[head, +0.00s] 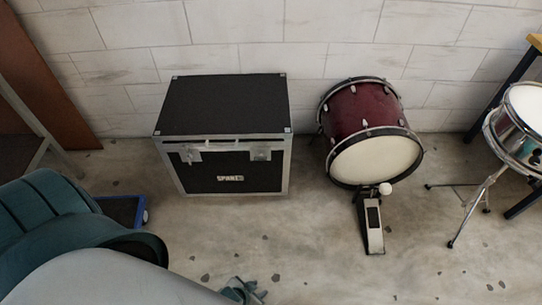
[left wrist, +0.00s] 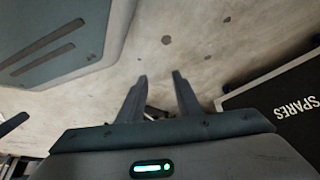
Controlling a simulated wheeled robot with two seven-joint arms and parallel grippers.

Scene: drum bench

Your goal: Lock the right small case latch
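The black case (head: 232,168) with silver edges and a SPARES label stands on the floor against the wall. Its lid (head: 225,105) lies on top; I cannot tell whether it is fully closed. The right small latch (head: 261,152) is a small metal piece on the upper front; whether it is locked is too small to tell. The left latch (head: 190,155) is at the front's upper left. My left gripper (head: 243,290) is low in the head view, in front of and apart from the case. In the left wrist view its fingers (left wrist: 160,76) are apart with bare floor between them. My right gripper is not in view.
A dark red bass drum (head: 365,105) with a pedal (head: 373,228) stands right of the case. A snare drum on a stand (head: 485,200) is at the far right. A blue-edged dark object (head: 125,211) lies left of the case. The floor before the case is clear.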

